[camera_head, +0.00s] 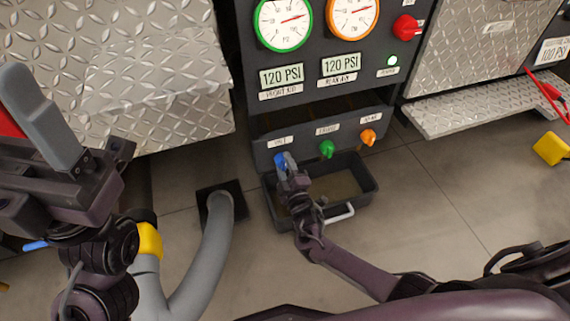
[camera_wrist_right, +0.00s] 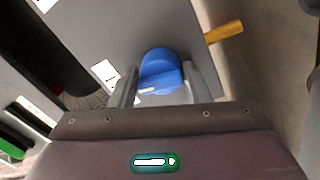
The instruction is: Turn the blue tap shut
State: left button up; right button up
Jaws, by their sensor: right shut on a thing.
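The blue tap (camera_head: 279,160) sits at the left of the row on the dark panel's lower front. My right gripper (camera_head: 288,164) is at the tap, fingers on either side of it. In the right wrist view the blue tap (camera_wrist_right: 162,72) is a round blue knob with a small white mark, between the two grey fingers (camera_wrist_right: 168,88). The gripper is shut on it. My left gripper (camera_head: 40,115) is raised large at the left edge, away from the panel; a red thing shows behind its grey finger, and its jaw gap is unclear.
A green tap (camera_head: 327,148) and an orange tap (camera_head: 368,136) are right of the blue one. A dark tray (camera_head: 372,188) with a white handle lies below. A grey hose (camera_head: 205,255) runs on the floor at left. Two gauges read above 120 PSI labels. The right floor is mostly clear.

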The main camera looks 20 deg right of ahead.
jog(key=shift+s+a+f+n, duration=0.1)
jog(key=shift+a+f+n, duration=0.15)
jog(key=shift+n, duration=0.65)
jog(key=shift+y, duration=0.3)
jog(key=o, duration=0.8)
jog(key=shift+o, duration=0.4)
jog(key=shift+d+r, duration=0.1)
